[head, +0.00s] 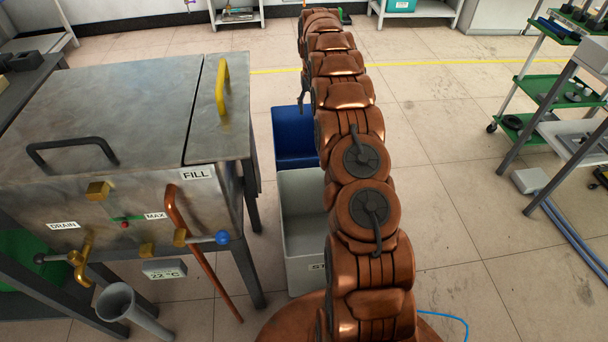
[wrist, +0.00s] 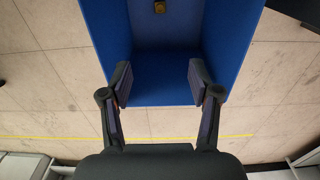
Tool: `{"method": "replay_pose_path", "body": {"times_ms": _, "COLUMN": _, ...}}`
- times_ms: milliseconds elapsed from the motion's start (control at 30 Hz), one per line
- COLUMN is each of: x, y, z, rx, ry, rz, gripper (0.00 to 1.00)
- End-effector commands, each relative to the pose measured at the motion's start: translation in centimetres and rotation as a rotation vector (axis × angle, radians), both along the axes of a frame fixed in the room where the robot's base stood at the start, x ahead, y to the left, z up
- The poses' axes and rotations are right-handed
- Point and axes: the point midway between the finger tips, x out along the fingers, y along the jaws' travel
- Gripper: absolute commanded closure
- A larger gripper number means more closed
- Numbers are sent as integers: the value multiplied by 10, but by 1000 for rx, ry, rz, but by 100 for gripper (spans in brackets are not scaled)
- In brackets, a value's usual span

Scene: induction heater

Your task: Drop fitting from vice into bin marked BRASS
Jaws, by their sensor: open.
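A blue bin (head: 292,137) stands on the floor to the right of the steel tank. It also shows in the wrist view (wrist: 95,35), where I look down into it. A small brass-coloured piece (wrist: 159,7) lies inside it, near the top edge of the picture. It looks like the fitting, but it is too small to be sure. My gripper (wrist: 158,80) is open and empty above the bin, its two fingers wide apart. No BRASS marking is readable in either view, and I see no vice.
A grey bin (head: 300,232) with a partly hidden label stands in front of the blue one. The steel tank (head: 120,110) with handles and valves is at left. A green-shelved trolley (head: 560,90) is at right. The floor between is mostly clear.

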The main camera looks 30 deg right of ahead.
Motion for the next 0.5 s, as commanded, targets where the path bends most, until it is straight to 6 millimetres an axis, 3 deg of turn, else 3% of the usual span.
{"method": "replay_pose_path", "body": {"times_ms": 200, "x": 1, "y": 0, "z": 35, "rx": -2, "ry": -4, "rz": 0, "gripper": 38}}
{"method": "replay_pose_path", "body": {"times_ms": 500, "x": -1, "y": 0, "z": 50, "rx": 1, "ry": 3, "rz": 0, "gripper": 38}}
